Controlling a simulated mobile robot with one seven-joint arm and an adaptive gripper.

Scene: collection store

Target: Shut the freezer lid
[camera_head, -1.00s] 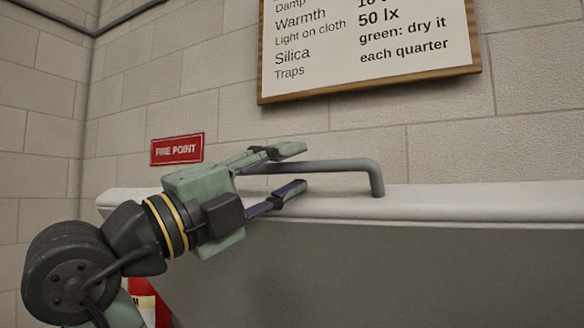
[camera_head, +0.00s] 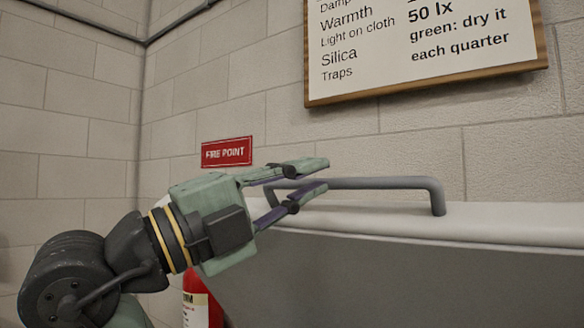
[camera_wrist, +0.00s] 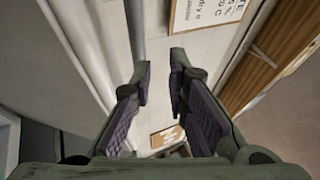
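The freezer lid (camera_head: 420,275) fills the lower right of the head view, a grey face below a pale rounded edge. It appears raised. Its grey bar handle (camera_head: 385,183) stands on that edge. My gripper (camera_head: 322,175) is at the handle's left end, fingers pointing right. The fingers overlap the bar in the picture, hiding part of its left end; I cannot tell whether they touch it. In the wrist view my gripper (camera_wrist: 160,78) is open, with a clear gap and nothing held between the pads. A grey bar, probably the handle, runs beyond the left fingertip there.
A block wall stands behind the lid, with a framed notice (camera_head: 425,45) and a red fire point sign (camera_head: 226,152). A red extinguisher (camera_head: 195,300) stands below my arm, partly hidden. A brown wooden edge (camera_wrist: 250,70) shows at the right in the wrist view.

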